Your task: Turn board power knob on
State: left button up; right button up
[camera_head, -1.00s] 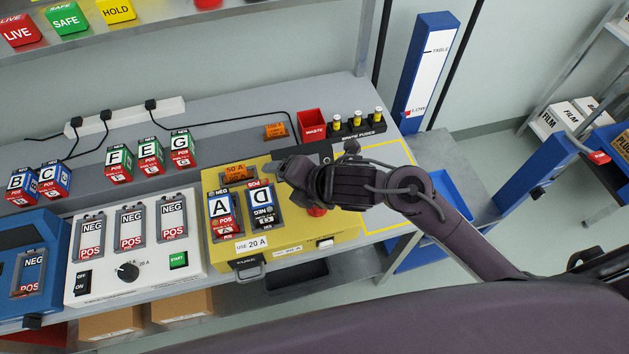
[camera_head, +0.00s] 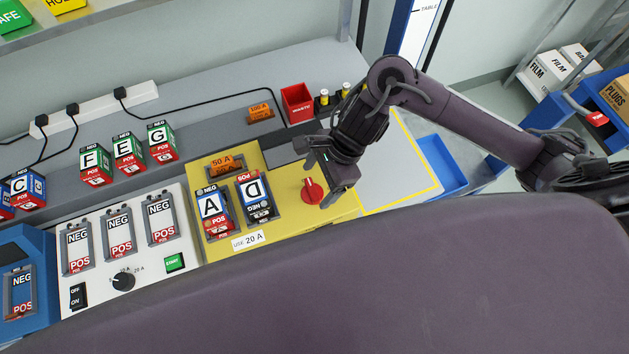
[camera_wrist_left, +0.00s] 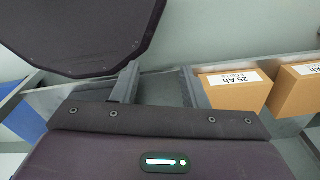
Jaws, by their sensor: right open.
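The red power knob (camera_head: 312,191) stands on the right part of the yellow board (camera_head: 283,226), with a pale mark on its upper side. The board also holds battery A (camera_head: 213,214) and battery D (camera_head: 257,197), which appears upside down. My right gripper (camera_head: 328,176) is open and empty, right beside and above the knob; I cannot tell whether it touches it. My left gripper (camera_wrist_left: 158,82) shows only in the left wrist view, fingers apart and nothing between them. It is below the bench top, away from the board.
A white charger panel (camera_head: 191,246) with a black dial (camera_head: 123,281) is left of the board. A red waste bin (camera_head: 297,104) and fuses stand behind. Batteries F, E and G line the back. Brown boxes (camera_wrist_left: 236,90) show in the left wrist view.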

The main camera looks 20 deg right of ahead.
aim_at(312, 191)
jog(key=shift+x, duration=1)
jog(key=shift+a+f, duration=0.1)
jog(key=shift+f, duration=0.1)
jog(key=c, duration=1)
pick_arm(q)
jog(key=shift+w+r, duration=0.15)
jog(key=shift+w, duration=0.4)
